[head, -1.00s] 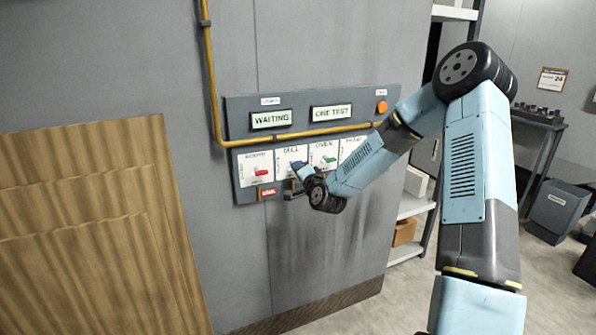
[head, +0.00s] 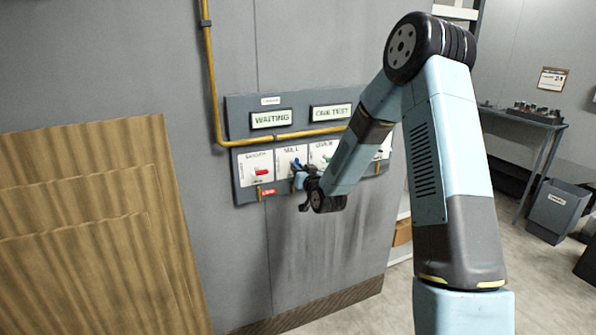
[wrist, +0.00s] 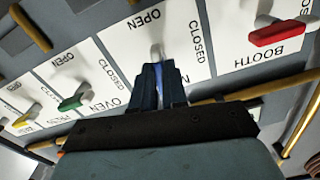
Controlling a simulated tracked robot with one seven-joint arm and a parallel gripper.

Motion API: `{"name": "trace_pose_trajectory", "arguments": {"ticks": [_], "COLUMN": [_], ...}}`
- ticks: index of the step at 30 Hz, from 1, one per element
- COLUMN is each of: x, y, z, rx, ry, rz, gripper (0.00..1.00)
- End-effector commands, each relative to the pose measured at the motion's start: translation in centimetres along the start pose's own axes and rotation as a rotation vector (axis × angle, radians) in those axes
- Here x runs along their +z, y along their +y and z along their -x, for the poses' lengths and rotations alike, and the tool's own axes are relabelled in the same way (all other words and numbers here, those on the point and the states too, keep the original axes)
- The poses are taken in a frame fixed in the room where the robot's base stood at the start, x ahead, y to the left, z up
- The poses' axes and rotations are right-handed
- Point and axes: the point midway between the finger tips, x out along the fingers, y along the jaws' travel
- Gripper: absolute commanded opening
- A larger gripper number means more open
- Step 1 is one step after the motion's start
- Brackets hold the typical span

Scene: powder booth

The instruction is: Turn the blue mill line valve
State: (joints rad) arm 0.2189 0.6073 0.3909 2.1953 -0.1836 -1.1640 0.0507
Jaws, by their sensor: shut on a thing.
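The blue mill valve handle (head: 296,163) is on the wall panel, under the word MILL, between the red and green handles. My gripper (head: 299,171) is at it, reaching in from the right. In the wrist view, my gripper (wrist: 158,88) is shut on the blue handle (wrist: 160,77), and only a thin blue strip shows between the fingers. The fingers hide most of the handle. The mill plate (wrist: 150,40) behind it carries the words OPEN and CLOSED.
The red booth handle (head: 261,171) is to the left and the green oven handle (head: 328,157) to the right. A yellow handle (wrist: 22,122) shows farther along in the wrist view. A yellow pipe (head: 300,134) crosses the panel above the valves.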

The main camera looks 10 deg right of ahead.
Motion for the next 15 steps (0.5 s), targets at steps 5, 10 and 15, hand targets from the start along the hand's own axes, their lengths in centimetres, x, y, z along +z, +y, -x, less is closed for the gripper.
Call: {"name": "trace_pose_trajectory", "arguments": {"ticks": [5,10,15], "x": [0.39,0.38,0.37], "y": [0.12,0.17,0.12], "z": [0.13,0.13,0.12], "rx": [0.002,0.003,0.002], "ry": [-0.009,-0.009,-0.009], "rz": [0.104,0.171,0.205], "gripper": [0.0,0.0,0.0]}}
